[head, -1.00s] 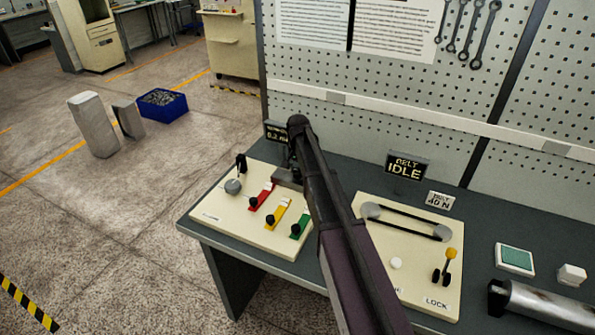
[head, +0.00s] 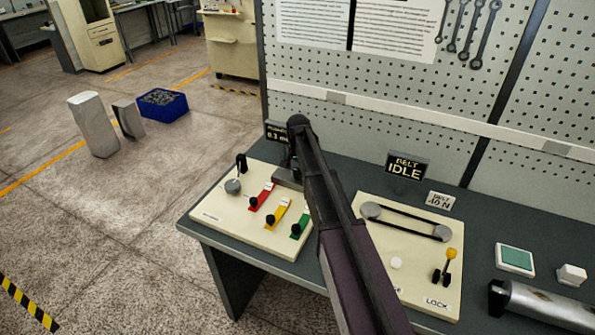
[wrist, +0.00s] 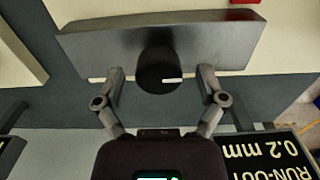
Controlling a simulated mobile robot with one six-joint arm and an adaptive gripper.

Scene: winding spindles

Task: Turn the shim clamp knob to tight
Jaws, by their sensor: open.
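The shim clamp knob (wrist: 158,72), dark and round with a short white mark on it, stands on a grey metal block (wrist: 90,42) in the wrist view. My gripper (wrist: 160,74) is open, one fingertip on each side of the knob. Gaps show between the fingers and the knob. The white mark lies near the knob's lower right edge. In the head view my arm hides the knob, and part of the grey block (head: 284,179) shows at the back of the left panel.
A run-out display reading 0.2 mm (wrist: 262,157) stands close to my gripper. The cream panel (head: 232,232) carries red, yellow and green levers. To the right are a belt panel (head: 420,225), a BELT IDLE sign (head: 406,166) and a metal cylinder (head: 548,308). A pegboard (head: 400,90) rises behind.

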